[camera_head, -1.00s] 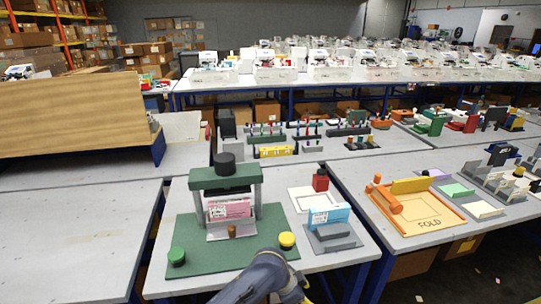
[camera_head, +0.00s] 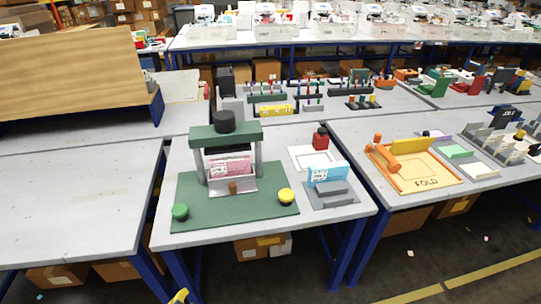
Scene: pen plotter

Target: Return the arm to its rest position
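Neither gripper shows clearly in the current head view. A small yellow piece (camera_head: 179,296) at the bottom edge may be part of my arm, but I cannot tell. The green press-like station (camera_head: 226,133) stands on a green base plate (camera_head: 240,212) on the near table. It holds a pink card (camera_head: 231,167) upright. A green button (camera_head: 180,211) and a yellow button (camera_head: 286,195) sit at its front corners. No arm is over the station.
A blue card (camera_head: 326,174) stands in a grey holder (camera_head: 331,195) to the right. The orange FOLD frame (camera_head: 431,183) lies on the right table. The left table (camera_head: 70,210) is bare. A wooden board (camera_head: 70,62) stands at the back left.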

